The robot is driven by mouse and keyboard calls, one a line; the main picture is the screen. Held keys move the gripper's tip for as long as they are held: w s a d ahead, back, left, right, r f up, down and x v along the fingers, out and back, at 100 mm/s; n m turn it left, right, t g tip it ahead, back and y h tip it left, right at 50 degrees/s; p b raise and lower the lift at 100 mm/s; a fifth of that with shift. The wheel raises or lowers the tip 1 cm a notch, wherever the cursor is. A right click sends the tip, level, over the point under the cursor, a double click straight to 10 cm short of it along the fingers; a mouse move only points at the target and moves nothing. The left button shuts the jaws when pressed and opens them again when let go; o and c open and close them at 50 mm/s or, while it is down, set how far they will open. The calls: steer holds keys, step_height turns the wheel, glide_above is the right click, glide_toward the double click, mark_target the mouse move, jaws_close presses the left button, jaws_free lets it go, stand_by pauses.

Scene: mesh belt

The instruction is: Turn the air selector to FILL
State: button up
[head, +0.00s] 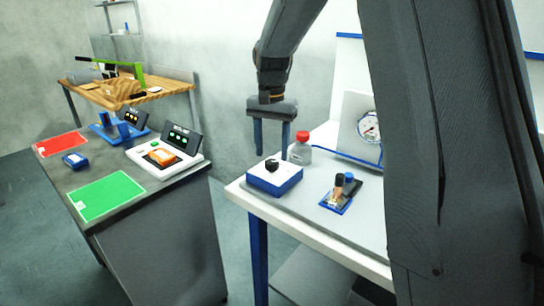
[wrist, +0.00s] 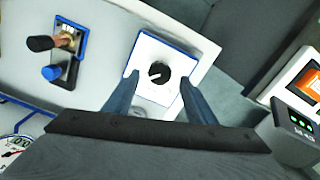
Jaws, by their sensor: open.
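The air selector is a white-topped blue box (head: 275,181) with a round black knob (head: 271,165), standing at the left end of the white table. In the wrist view the knob (wrist: 159,72) shows a white pointer mark on a white plate (wrist: 159,91). The plate's lettering is too small to read. My gripper (head: 271,152) points down above the box, its two blue fingers apart. In the wrist view the open fingers (wrist: 156,84) lie to either side of the knob, apart from it.
A bottle with a red cap (head: 299,150) stands close behind the box. A valve fitting with a black handle (head: 340,193) and a gauge (head: 369,127) are to the right. A grey bench (head: 165,200) with scales and coloured mats is at left, across a gap.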

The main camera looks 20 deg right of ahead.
mark_target(272, 161)
steer(key=shift+f, duration=1.55)
steer(key=shift+c, duration=0.2)
steer(key=c, duration=1)
